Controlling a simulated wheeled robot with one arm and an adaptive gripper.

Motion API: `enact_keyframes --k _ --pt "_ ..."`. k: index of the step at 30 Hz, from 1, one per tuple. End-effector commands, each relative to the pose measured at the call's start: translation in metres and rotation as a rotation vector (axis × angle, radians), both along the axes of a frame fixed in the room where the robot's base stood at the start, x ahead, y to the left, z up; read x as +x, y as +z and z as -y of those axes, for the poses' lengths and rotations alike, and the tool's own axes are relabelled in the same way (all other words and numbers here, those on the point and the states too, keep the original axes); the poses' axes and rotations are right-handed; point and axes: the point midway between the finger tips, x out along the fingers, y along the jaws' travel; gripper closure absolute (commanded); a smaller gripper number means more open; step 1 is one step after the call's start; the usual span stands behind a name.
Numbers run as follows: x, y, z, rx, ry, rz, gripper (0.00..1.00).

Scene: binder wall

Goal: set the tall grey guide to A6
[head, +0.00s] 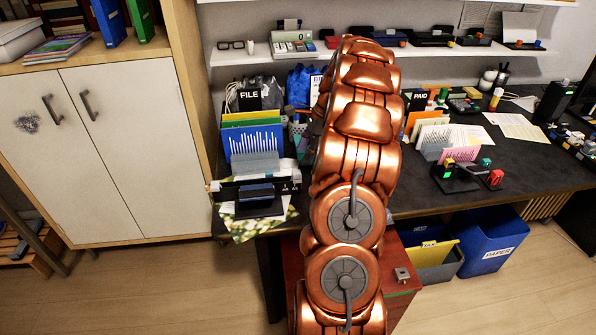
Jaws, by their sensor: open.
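A black device (258,203) stands at the left end of the desk, on a patterned green and white sheet. A dark bar with a pale strip (228,188) runs across it. A grey upright plate (256,164) stands just behind the bar; it may be the tall grey guide, but I cannot tell for sure. Any A6 mark is too small to read. My copper arm rises through the middle of the head view, just right of this device. My gripper is not visible in this view.
A black device with coloured knobs (465,176) sits on the right of the desk (415,193). A shelf (240,57) hangs above. A red cabinet (290,277) and blue bin (490,245) stand below. Open floor lies left.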

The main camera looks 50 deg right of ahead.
Motion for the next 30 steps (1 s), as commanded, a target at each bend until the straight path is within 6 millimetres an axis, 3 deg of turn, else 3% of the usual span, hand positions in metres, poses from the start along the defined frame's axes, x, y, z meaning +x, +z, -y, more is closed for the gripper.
enact_keyframes --k 5,11,22,30 --pt "-0.001 -0.007 0.010 0.007 -0.037 -0.004 0.44" --pt "0.002 -0.021 0.004 0.010 -0.035 -0.005 0.44" --pt "0.013 -0.067 -0.013 0.011 -0.033 -0.005 0.44" --pt "0.016 -0.077 -0.014 0.006 -0.034 -0.003 0.44"
